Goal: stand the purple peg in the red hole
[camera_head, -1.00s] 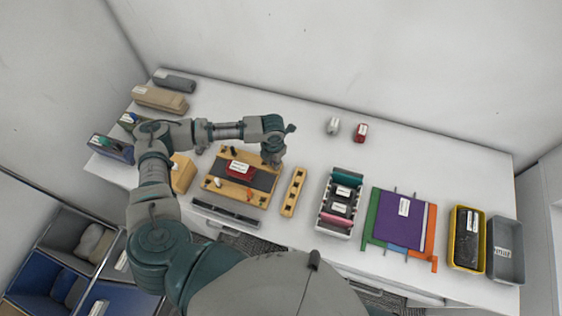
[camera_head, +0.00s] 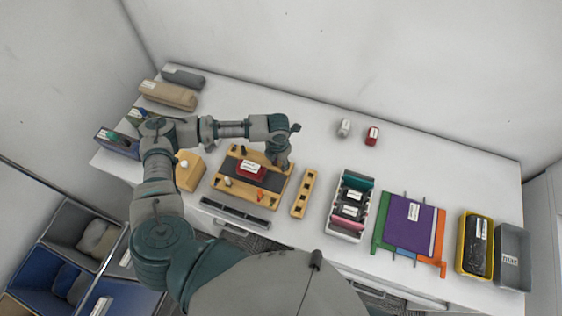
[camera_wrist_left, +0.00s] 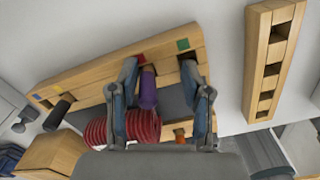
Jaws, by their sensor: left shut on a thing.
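The purple peg (camera_wrist_left: 148,90) is between the two fingers of my left gripper (camera_wrist_left: 160,72) in the left wrist view. The peg is nearer the left finger, with a gap showing to the right one. Its far end is at the wooden rail, beside the red mark (camera_wrist_left: 141,58); I cannot tell whether it is inside the red hole. In the head view my left gripper (camera_head: 282,162) is over the back right corner of the wooden board (camera_head: 222,192) and hides the peg. My right gripper is not in view.
A green mark (camera_wrist_left: 183,44) is beside another hole. A holed wooden strip (camera_head: 304,193) lies right of the board. A white tray (camera_head: 345,235) is beyond it.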

